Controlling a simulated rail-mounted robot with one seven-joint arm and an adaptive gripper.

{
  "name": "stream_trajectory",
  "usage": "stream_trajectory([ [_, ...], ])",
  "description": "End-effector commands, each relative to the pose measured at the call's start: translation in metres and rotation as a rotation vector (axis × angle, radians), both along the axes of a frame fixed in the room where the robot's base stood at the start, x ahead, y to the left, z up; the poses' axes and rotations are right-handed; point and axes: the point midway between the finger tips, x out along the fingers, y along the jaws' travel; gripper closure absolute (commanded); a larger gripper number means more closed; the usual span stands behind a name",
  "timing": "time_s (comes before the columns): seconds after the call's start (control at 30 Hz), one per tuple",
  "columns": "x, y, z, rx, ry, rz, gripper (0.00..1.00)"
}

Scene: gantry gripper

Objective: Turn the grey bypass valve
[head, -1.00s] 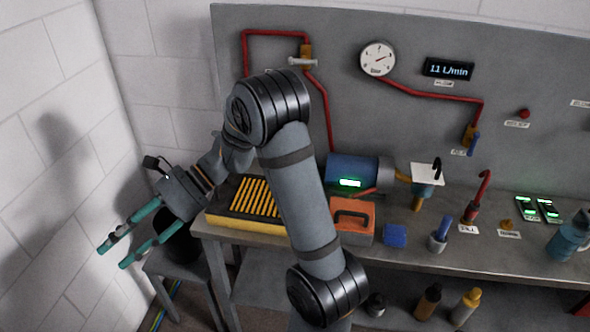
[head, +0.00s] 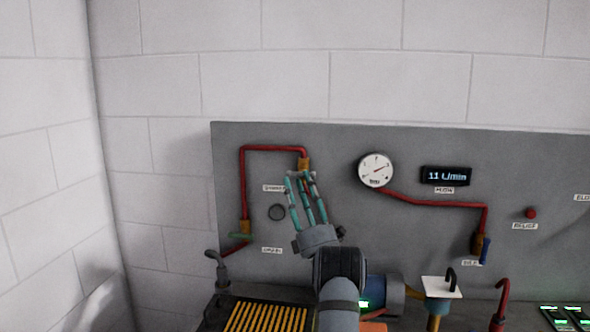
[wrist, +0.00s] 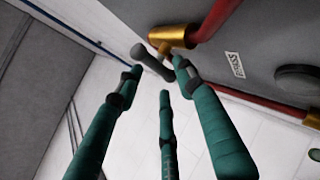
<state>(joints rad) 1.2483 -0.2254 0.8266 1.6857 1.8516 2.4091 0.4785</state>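The bypass valve has a brass body (head: 304,163) on the red pipe at the upper left of the grey panel. In the wrist view its grey bar handle (wrist: 151,62) sticks out from the brass body (wrist: 172,38), beside a small label that seems to read BYPASS (wrist: 234,65). My gripper (head: 302,179) has three teal fingers and is raised in front of this valve. In the wrist view the spread fingertips (wrist: 160,78) are close to the handle, one near each end and a third below. The gripper is open; whether any fingertip touches the handle is unclear.
A green-handled valve (head: 242,236) sits lower left on the same pipe. A round dark knob (head: 277,212) is left of my gripper. A dial gauge (head: 376,170) and a flow display (head: 446,176) are to the right, with a blue-handled valve (head: 485,250) farther right.

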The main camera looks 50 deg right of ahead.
Motion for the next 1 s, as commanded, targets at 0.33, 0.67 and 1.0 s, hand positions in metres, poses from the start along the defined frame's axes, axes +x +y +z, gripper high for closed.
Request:
stream_trajectory([
  [0.33,0.021,-0.009,0.027,0.001,0.002,0.002,0.62],
  [0.67,0.021,-0.009,0.026,0.0,0.003,0.002,0.68],
  [1.0,0.021,-0.009,0.026,0.001,0.002,0.001,0.88],
])
